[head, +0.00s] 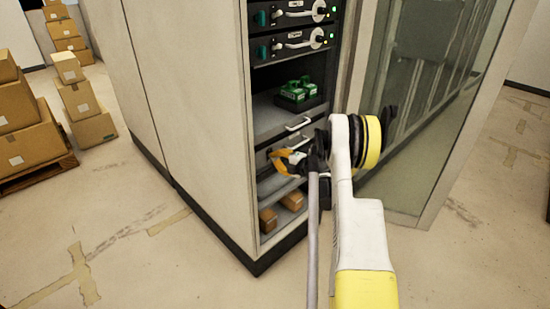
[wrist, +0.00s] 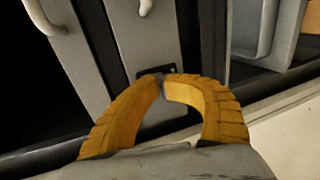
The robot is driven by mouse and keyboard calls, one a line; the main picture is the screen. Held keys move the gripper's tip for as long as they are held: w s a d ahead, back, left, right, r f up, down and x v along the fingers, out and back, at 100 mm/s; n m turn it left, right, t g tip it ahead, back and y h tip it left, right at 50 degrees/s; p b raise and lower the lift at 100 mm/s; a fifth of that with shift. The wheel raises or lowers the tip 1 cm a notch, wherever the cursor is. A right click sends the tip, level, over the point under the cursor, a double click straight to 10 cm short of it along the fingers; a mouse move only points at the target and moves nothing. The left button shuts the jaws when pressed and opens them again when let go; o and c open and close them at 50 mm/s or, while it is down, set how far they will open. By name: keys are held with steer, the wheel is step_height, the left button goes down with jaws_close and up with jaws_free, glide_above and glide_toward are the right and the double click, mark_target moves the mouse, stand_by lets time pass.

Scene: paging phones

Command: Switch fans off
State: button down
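My gripper (head: 277,157) is low in front of the open rack cabinet, beside the drawers below the green items. In the wrist view its two orange fingers (wrist: 160,80) curve together and their tips meet in front of a small dark plate (wrist: 172,71) on a grey panel (wrist: 127,45). A small grey bit shows at the tips; I cannot tell whether it is a switch held between them or part of the fingers. A grey knob or lever end (wrist: 146,7) sticks out higher on the panel. No fan or fan label can be made out.
The rack cabinet (head: 203,110) holds two black units (head: 292,13) with handles and green lights, a shelf with green items (head: 297,90), and small brown boxes (head: 268,220) at the bottom. A glass door (head: 425,80) stands open at right. Cartons (head: 30,140) stand left.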

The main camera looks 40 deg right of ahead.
steer(key=shift+a+r, duration=0.1)
steer(key=shift+r, duration=0.6)
steer(key=s, duration=0.8)
steer(key=shift+d, duration=0.35)
steer(key=shift+f, duration=0.1)
